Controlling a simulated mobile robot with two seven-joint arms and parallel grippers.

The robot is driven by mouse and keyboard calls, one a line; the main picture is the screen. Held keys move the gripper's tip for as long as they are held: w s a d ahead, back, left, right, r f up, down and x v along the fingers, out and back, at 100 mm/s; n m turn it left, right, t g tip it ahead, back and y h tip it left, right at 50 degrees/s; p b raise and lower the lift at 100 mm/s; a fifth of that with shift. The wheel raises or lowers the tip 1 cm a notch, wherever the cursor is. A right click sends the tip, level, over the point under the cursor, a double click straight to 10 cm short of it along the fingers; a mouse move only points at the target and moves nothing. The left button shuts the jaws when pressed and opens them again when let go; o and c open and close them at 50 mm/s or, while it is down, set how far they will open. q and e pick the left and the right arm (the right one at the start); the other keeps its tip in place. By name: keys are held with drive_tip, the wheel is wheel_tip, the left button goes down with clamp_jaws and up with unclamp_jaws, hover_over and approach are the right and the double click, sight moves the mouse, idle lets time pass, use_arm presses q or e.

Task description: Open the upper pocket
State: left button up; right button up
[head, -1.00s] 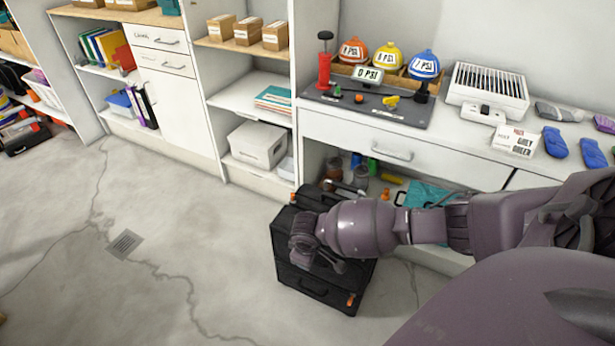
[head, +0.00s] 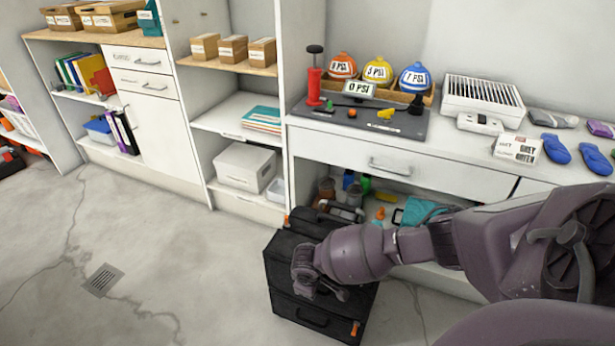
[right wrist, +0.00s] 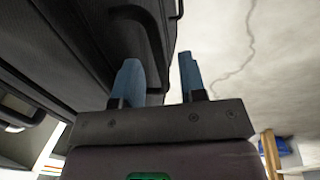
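A black case (head: 290,268) with stacked sections, dark handles and small orange tabs stands on the floor before the workbench. My right arm crosses its top from the right, hiding part of its upper section. My right gripper (head: 322,291) is at the case's front. In the right wrist view, the two blue fingers of my right gripper (right wrist: 159,78) are apart. The dark case face (right wrist: 60,50) fills the left side there, and a dark handle (right wrist: 150,25) lies close to the left finger. I cannot tell whether they touch. My left gripper is not in view.
The workbench (head: 400,165) behind the case carries a pump board (head: 420,125), coloured domes and a vented white box (head: 482,96). Jars and tools fill its lower shelf. Shelving with boxes and binders stands to the left. The concrete floor (head: 170,270) at left is clear.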

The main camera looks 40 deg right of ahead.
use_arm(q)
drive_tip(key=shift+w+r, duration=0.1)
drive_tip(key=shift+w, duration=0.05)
use_arm(e)
drive_tip(key=shift+w+f, duration=0.1)
drive_tip(key=shift+f, duration=0.35)
drive_tip(key=c, duration=0.6)
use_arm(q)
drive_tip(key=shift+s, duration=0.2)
use_arm(e)
drive_tip(key=shift+d, duration=0.1)
clamp_jaws()
